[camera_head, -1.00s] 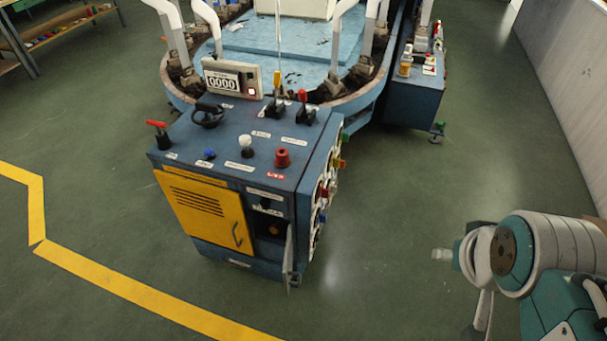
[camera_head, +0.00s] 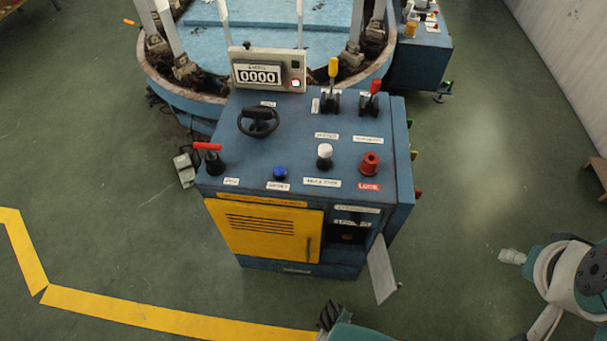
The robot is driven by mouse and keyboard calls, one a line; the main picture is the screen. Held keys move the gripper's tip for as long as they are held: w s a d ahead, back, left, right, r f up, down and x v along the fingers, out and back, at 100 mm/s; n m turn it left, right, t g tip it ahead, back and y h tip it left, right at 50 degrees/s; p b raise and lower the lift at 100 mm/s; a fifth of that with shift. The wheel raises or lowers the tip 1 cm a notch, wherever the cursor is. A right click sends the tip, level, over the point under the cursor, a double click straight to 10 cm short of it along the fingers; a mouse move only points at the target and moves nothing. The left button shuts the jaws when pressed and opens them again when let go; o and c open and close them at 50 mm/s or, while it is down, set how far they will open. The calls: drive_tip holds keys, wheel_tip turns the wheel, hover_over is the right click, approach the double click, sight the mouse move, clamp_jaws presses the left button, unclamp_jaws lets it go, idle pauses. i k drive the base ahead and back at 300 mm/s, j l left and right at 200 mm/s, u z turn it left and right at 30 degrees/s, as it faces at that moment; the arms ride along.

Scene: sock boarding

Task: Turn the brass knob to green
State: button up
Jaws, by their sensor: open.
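The blue control cabinet (camera_head: 300,150) stands in the middle of the camera_head view. Its front has a yellow louvred door (camera_head: 262,235) and, to the right, a dark open recess (camera_head: 346,236) with a grey flap (camera_head: 381,272) hanging open. A small dull orange-brown spot shows in the recess; I cannot tell whether it is the brass knob. The cabinet's right side is seen edge-on, with bits of green, yellow and red (camera_head: 418,193) sticking out. Parts of my arm show at the lower right, apart from the cabinet. I cannot make out my gripper's jaws.
The cabinet top carries a black handwheel (camera_head: 259,122), a red-handled lever (camera_head: 207,158), a blue button (camera_head: 280,173), a white knob (camera_head: 324,154), a red knob (camera_head: 370,163), yellow and red levers, and a counter (camera_head: 267,72) reading 0000.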

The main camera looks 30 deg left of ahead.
sight(346, 234)
drive_tip(key=k+j, duration=0.1)
drive_tip(key=j, duration=0.35)
drive_tip(key=k+j, duration=0.1)
drive_tip(key=j, duration=0.3)
drive_tip(key=k+j+z, duration=0.1)
drive_tip(key=j, duration=0.35)
drive_tip(key=k+j, duration=0.1)
drive_tip(key=j, duration=0.3)
drive_tip(key=k+j, duration=0.1)
drive_tip(key=j, duration=0.35)
drive_tip(key=k+j, duration=0.15)
drive_tip(key=j, duration=0.25)
drive_tip(key=k+j+z, duration=0.1)
drive_tip(key=j, duration=0.3)
drive_tip(key=z, duration=0.7)
drive_tip(key=i+l+u, duration=0.1)
drive_tip(key=l+u, duration=0.2)
drive_tip(key=l, duration=0.2)
drive_tip(key=l+u, duration=0.3)
drive_tip(key=l, duration=0.2)
drive_tip(key=i, duration=0.5)
